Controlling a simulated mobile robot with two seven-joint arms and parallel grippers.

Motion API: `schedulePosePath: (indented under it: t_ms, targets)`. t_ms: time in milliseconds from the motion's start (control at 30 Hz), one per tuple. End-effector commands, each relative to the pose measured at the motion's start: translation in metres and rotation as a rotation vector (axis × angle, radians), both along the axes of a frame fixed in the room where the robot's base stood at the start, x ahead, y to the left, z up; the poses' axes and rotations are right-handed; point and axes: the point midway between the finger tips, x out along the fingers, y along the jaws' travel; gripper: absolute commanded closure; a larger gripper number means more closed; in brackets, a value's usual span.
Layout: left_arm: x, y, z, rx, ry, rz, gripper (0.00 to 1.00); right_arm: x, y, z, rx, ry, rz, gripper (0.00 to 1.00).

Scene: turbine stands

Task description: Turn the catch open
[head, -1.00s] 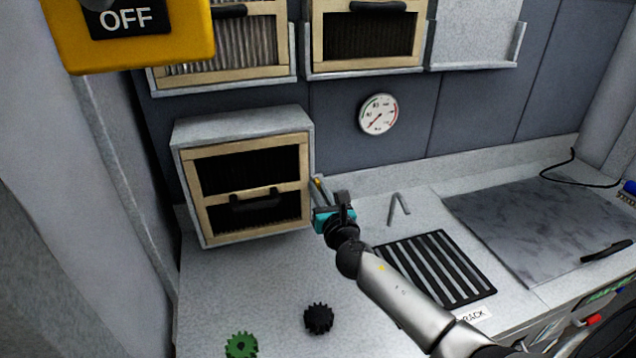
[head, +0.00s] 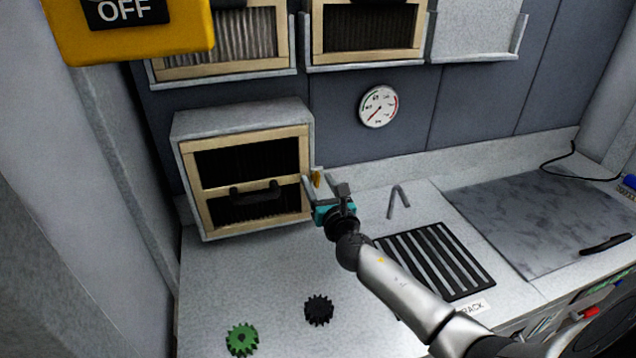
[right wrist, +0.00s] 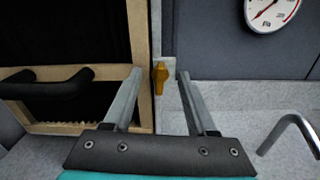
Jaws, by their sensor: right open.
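The catch (right wrist: 159,80) is a small orange-brown piece standing upright at the right edge of the wooden filter frame (right wrist: 145,60). It also shows in the head view (head: 317,178), on the right side of the grey housing (head: 245,120). The frame has a black handle (head: 256,192) across its middle. My right gripper (right wrist: 158,74) is open, one finger on each side of the catch, with visible gaps to both. In the head view my right gripper (head: 318,182) is at the housing's right side. My left gripper is not in view.
A pressure gauge (head: 378,106) hangs on the wall to the right. A bent grey rod (head: 398,201), a black slotted rack (head: 435,262), a black gear (head: 319,310) and a green gear (head: 242,340) are on the counter. Two more framed filters are above. The counter before the housing is mostly clear.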

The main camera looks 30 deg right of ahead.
Motion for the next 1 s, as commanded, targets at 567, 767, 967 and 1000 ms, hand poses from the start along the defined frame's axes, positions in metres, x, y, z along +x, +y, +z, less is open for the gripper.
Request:
schedulePosePath:
  t_ms: [567, 767, 967, 1000]
  targets:
    - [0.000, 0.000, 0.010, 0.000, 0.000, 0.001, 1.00, -0.037, 0.009, 0.000, 0.000, 0.001, 0.001, 0.43]
    - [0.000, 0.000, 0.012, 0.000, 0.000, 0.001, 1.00, -0.048, 0.011, 0.000, 0.001, 0.000, 0.000, 0.43]
    - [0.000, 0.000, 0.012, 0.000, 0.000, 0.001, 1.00, -0.049, 0.012, 0.000, 0.001, 0.000, 0.000, 0.43]
    - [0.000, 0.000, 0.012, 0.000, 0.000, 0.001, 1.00, -0.049, 0.012, 0.000, 0.001, 0.000, 0.000, 0.43]
